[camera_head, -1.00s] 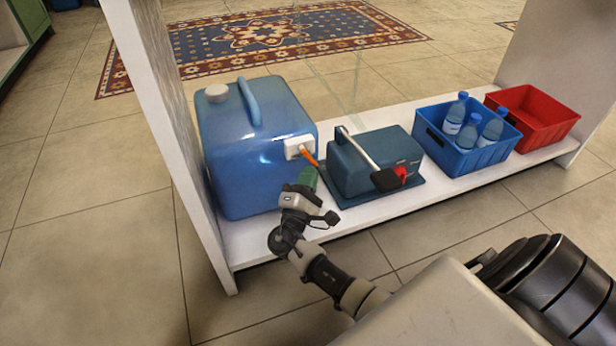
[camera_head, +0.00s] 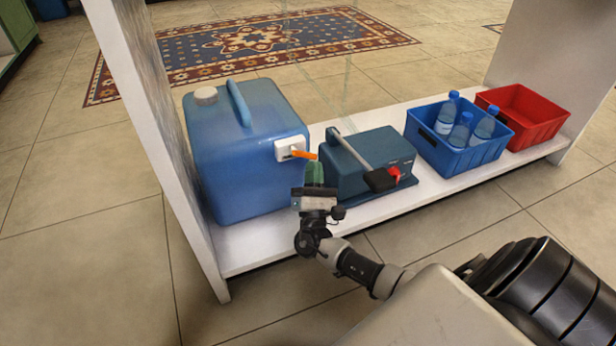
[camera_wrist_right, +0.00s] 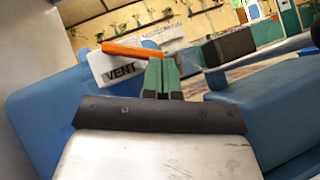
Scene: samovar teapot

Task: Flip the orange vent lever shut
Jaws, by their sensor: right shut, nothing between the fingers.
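The orange vent lever (camera_head: 304,155) sticks out to the right, nearly level, from a white block (camera_head: 288,148) on the side of a blue tank (camera_head: 240,165). In the right wrist view the lever (camera_wrist_right: 130,49) lies across the top of the block, which reads "VENT" (camera_wrist_right: 120,71). My right gripper (camera_head: 314,172) is shut and empty, its green fingertips just below the lever's free end. The fingertips (camera_wrist_right: 162,72) also show in the wrist view, close under that end; I cannot tell whether they touch it. My left gripper is not in view.
A blue crate (camera_head: 462,157) of bottles and a red crate (camera_head: 540,128) stand farther right on the white shelf (camera_head: 245,255). A white upright panel (camera_head: 150,140) bounds the left.

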